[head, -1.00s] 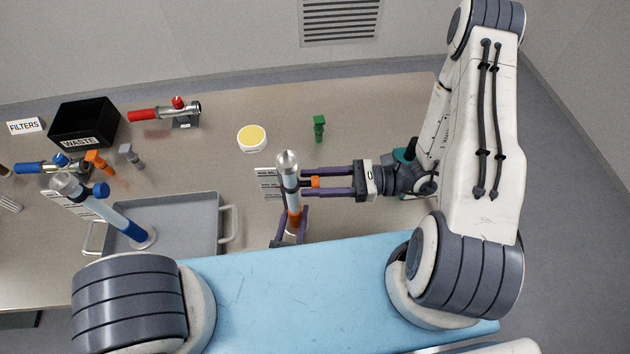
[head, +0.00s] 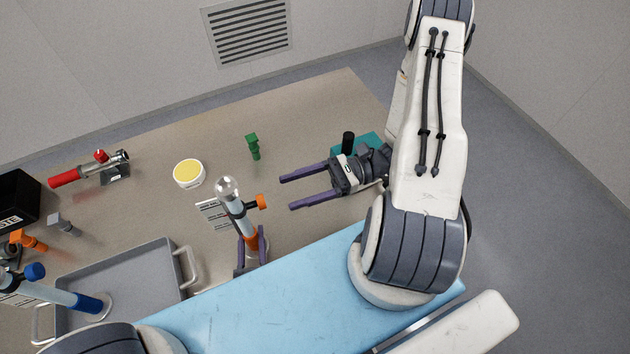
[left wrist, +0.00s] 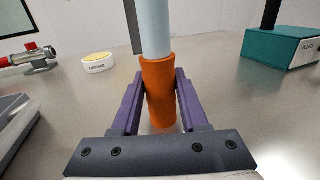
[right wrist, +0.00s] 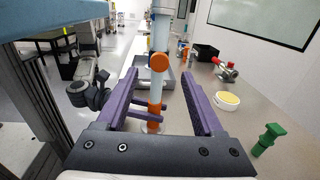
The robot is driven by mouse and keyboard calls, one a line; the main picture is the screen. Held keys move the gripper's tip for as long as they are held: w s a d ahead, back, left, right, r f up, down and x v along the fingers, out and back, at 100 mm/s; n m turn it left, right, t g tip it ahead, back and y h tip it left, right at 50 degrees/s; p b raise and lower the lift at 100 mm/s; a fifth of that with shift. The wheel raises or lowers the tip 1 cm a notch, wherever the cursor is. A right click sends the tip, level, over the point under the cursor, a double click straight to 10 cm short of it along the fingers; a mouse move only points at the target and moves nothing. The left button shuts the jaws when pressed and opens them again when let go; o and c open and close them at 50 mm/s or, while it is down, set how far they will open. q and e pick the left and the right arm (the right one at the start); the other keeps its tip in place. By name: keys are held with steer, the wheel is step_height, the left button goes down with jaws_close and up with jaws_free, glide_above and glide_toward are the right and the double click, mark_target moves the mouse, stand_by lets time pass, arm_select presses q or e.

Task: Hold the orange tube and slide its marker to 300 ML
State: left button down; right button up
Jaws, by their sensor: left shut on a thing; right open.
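The orange tube (head: 236,210) stands upright on the table, with a clear upper part and an orange lower part. Its orange marker (head: 262,201) sticks out to the right near the upper end, and shows as a round knob in the right wrist view (right wrist: 159,61). A white scale card (head: 213,213) is beside the tube; its marks are too small to read. My left gripper (left wrist: 158,92) is shut on the tube's orange lower part. My right gripper (head: 285,192) is open and empty, right of the marker and apart from it.
A grey tray (head: 120,268) and a blue tube (head: 60,297) are at the left. A yellow-topped dish (head: 189,173) and a green piece (head: 253,147) stand behind. A teal box (left wrist: 285,49) is beyond my right gripper. A red-handled fitting (head: 95,168) lies at the back left.

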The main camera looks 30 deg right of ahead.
steer(key=d, duration=0.4)
steer(key=shift+s, duration=0.2)
arm_select(q)
steer(key=shift+c, duration=1.7)
jaws_free()
steer(key=shift+s, duration=0.1)
steer(key=shift+v, duration=3.3)
steer(key=shift+s+a, duration=0.15)
steer(key=shift+s, duration=0.2)
